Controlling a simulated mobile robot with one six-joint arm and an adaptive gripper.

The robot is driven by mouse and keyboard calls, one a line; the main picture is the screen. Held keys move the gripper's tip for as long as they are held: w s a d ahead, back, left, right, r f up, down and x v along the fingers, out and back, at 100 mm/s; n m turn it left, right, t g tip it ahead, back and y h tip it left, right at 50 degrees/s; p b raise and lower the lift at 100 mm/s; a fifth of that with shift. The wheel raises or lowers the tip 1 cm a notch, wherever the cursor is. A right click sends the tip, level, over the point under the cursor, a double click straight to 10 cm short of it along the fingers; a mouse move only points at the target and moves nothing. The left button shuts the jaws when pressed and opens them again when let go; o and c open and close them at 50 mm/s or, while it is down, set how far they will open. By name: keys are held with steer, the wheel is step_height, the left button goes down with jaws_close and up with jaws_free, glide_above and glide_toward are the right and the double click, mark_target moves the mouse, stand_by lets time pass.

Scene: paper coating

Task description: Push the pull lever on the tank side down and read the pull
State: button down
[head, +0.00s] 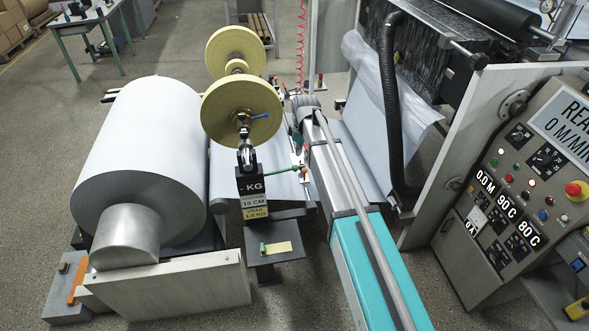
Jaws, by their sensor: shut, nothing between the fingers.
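A dark box marked KG (251,188) stands near the middle of the head view, with labels reading 10 CM and DRAG 1.0 KG on its front. I can make out no pull figure on it. A green-handled lever (285,171) sticks out to the right just beside it, roughly level; I take it for the pull lever. My gripper (248,167) appears as a black and silver shape pointing down, shut and empty, at the top of the KG box and left of the green handle. I cannot tell whether it touches the box.
Two yellow discs (221,112) on one axle, with a blue handle, rise behind the gripper. A large white paper roll (140,150) lies left. A teal and grey beam (372,262) runs along the right. A control panel (530,185) stands far right. A small dark stand (281,268) is in front.

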mark_target(298, 168)
steer(key=shift+w+a+f+b, duration=0.1)
steer(key=shift+a+f+b, duration=0.05)
steer(key=shift+f+b, duration=1.55)
steer(key=shift+a+f+b, duration=0.15)
steer(key=shift+f+b, duration=1.4)
steer(key=shift+f, duration=0.15)
step_height(298, 168, down, 4)
steer(key=b, duration=0.4)
steer(key=shift+f, duration=0.1)
steer(key=shift+s+d+r+p, duration=0.15)
steer(key=shift+s+d+r, duration=0.05)
steer(key=shift+d, duration=0.25)
steer(key=shift+s+d+r+p, duration=0.2)
steer(key=shift+d, duration=0.3)
steer(key=shift+s+d+r+p, duration=0.15)
steer(key=shift+s+d+r, duration=0.05)
steer(key=shift+d, duration=0.25)
